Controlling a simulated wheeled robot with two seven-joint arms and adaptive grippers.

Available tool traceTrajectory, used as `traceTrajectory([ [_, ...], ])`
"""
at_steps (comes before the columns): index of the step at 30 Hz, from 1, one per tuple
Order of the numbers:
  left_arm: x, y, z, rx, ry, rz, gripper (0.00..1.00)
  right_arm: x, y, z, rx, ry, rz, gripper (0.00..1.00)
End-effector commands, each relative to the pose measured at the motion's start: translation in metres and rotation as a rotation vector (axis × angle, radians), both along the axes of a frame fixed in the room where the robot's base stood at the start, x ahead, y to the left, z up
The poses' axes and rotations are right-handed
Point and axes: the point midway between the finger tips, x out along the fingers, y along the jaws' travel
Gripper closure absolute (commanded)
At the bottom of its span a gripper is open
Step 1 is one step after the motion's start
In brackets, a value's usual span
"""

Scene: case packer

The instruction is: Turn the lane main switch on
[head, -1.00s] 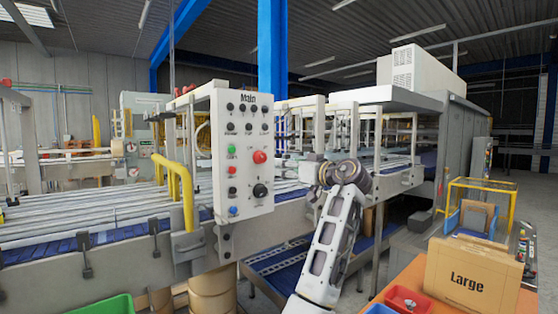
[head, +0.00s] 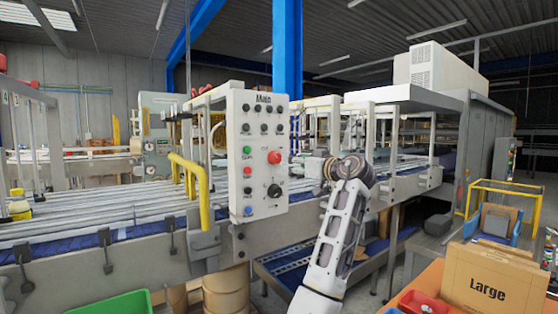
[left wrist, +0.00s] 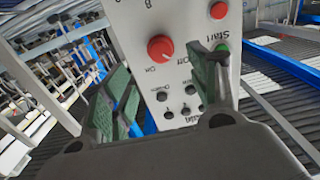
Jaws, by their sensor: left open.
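The white control panel (head: 237,172), headed "Main", hangs beside the conveyor. Its red round switch (head: 274,157) sits right of a green button (head: 247,150). In the left wrist view the panel appears upside down. There the red switch (left wrist: 160,48) has "On" and "Off" lettering beside it. I cannot tell which way it points. My left gripper (left wrist: 163,68) is open and empty, facing the panel, with the switch seen between its green-padded fingers. Contact does not show. The head view shows one of my arms right of the panel, but no gripper fingers.
A black dial (head: 274,191) and a blue button (head: 248,211) sit low on the panel. A yellow rail (head: 190,180) stands left of it. The conveyor (head: 90,223) runs behind. A "Large" carton (head: 490,282) and red tray (head: 420,303) are at lower right.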

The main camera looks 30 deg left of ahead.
Motion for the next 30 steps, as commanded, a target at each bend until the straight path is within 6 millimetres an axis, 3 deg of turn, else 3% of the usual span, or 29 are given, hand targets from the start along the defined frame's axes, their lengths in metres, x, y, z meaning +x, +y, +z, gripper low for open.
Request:
traceTrajectory([
  [18,0.031,0.075,0.001,0.000,0.002,0.001,0.40,-0.015,0.021,0.014,0.022,0.017,-0.003,0.65],
  [30,0.038,0.094,0.001,0.000,0.000,0.000,0.40,-0.013,0.027,0.017,0.029,0.015,-0.003,0.65],
])
